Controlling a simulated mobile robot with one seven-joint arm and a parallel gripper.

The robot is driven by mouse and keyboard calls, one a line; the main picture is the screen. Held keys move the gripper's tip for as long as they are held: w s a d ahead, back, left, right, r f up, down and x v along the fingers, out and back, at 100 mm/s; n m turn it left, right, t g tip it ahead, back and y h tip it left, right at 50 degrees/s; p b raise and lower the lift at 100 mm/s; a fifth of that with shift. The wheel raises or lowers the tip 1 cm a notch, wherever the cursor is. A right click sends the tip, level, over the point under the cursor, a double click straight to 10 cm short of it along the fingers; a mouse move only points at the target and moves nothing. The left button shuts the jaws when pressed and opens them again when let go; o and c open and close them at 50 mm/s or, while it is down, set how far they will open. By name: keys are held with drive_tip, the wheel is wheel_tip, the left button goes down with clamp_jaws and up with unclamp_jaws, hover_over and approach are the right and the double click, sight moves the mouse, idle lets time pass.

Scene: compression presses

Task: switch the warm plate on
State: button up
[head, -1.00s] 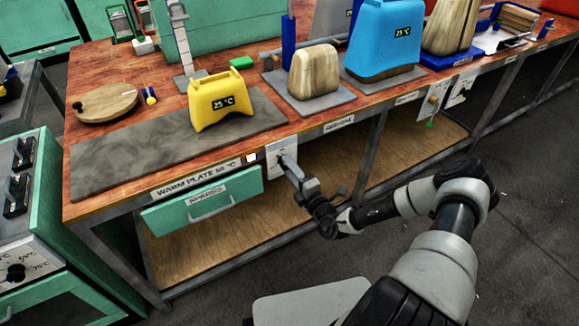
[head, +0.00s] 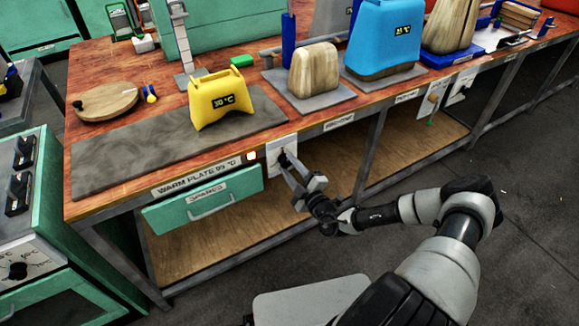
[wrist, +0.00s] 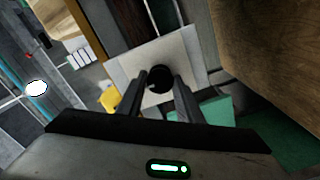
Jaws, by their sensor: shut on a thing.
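The warm plate (head: 125,155) is a flat grey slab at the left of the wooden bench, with its WARM PLATE label (head: 196,178) on the bench edge below. A white switch panel (head: 275,160) is on the bench front, right of this label. It carries a round black knob (wrist: 160,79), seen in the wrist view. My gripper (head: 288,160) is at the panel with its fingers on either side of the knob, shut on it. In the head view the fingers largely hide the knob. A small white lamp or marker (head: 251,157) sits between label and panel.
A green drawer (head: 203,198) is left of my gripper, below the bench edge. A wooden block (head: 314,70) and a blue block (head: 384,38) stand further right. Floor in front is clear.

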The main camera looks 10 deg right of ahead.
idle(0.4)
drive_tip(key=o, duration=1)
drive_tip(key=shift+o, duration=0.2)
drive_tip(key=shift+s, duration=0.1)
drive_tip(key=p+v, duration=0.1)
drive_tip(key=v, duration=1.6)
drive_tip(key=shift+s, duration=0.15)
